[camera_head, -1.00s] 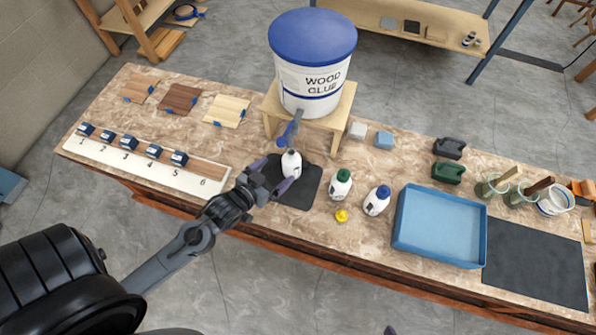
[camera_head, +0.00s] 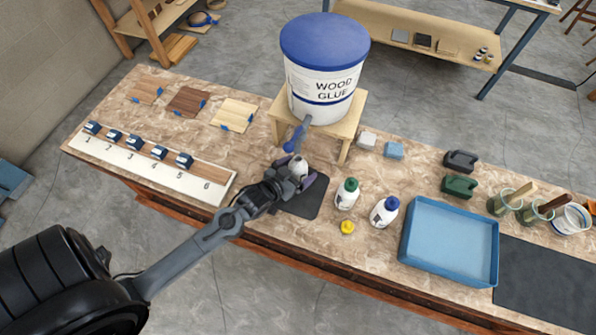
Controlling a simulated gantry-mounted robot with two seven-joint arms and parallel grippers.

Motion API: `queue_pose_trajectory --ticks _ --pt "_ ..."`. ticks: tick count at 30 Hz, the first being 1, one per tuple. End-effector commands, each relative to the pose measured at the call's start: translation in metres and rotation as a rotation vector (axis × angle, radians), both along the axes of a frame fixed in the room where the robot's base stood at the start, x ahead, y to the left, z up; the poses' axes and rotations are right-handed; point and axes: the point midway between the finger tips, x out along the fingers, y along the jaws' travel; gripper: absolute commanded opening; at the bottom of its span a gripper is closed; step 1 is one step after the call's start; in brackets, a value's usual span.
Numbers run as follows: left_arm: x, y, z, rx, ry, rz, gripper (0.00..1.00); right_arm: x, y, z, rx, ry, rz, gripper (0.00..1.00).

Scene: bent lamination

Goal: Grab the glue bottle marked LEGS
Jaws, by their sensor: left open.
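My left gripper (camera_head: 297,173) is open at a white, capless bottle (camera_head: 298,166) under the bucket's spout. Its fingers are on either side of the bottle, and the wrist hides its lower part. I cannot tell whether they touch it. To the right stand a white bottle with a green cap (camera_head: 347,194) and a white bottle with a blue cap (camera_head: 384,212). The labels are too small to read, so I cannot tell which is marked LEGS. A loose yellow cap (camera_head: 347,227) lies in front of them. My right gripper is out of view.
A wood glue bucket (camera_head: 322,72) stands on a wooden stand (camera_head: 356,112) behind the dark mat (camera_head: 311,203). A blue tray (camera_head: 450,241) is to the right. A numbered strip (camera_head: 205,188) with several small blocks lies left.

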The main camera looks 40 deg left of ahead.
Motion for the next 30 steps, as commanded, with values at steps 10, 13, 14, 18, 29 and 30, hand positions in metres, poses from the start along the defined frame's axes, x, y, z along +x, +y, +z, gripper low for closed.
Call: queue_pose_trajectory --ticks 10,13,14,18,29,30 --pt "0.018 0.001 -0.008 0.000 0.000 0.000 0.92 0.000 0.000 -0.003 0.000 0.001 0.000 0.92" --pt "0.018 0.001 -0.007 0.000 0.000 0.000 0.92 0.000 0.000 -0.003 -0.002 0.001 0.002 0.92" --pt "0.018 0.001 -0.007 0.000 0.000 0.000 0.91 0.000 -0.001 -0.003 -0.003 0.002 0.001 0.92" --pt "0.018 0.001 -0.007 0.000 0.000 0.000 0.69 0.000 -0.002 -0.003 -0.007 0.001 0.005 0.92" --pt "0.018 0.001 -0.007 0.000 -0.002 0.000 0.24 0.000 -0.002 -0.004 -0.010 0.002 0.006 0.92" --pt "0.018 0.001 -0.007 0.000 -0.002 0.000 0.24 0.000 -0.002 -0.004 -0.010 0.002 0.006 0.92"
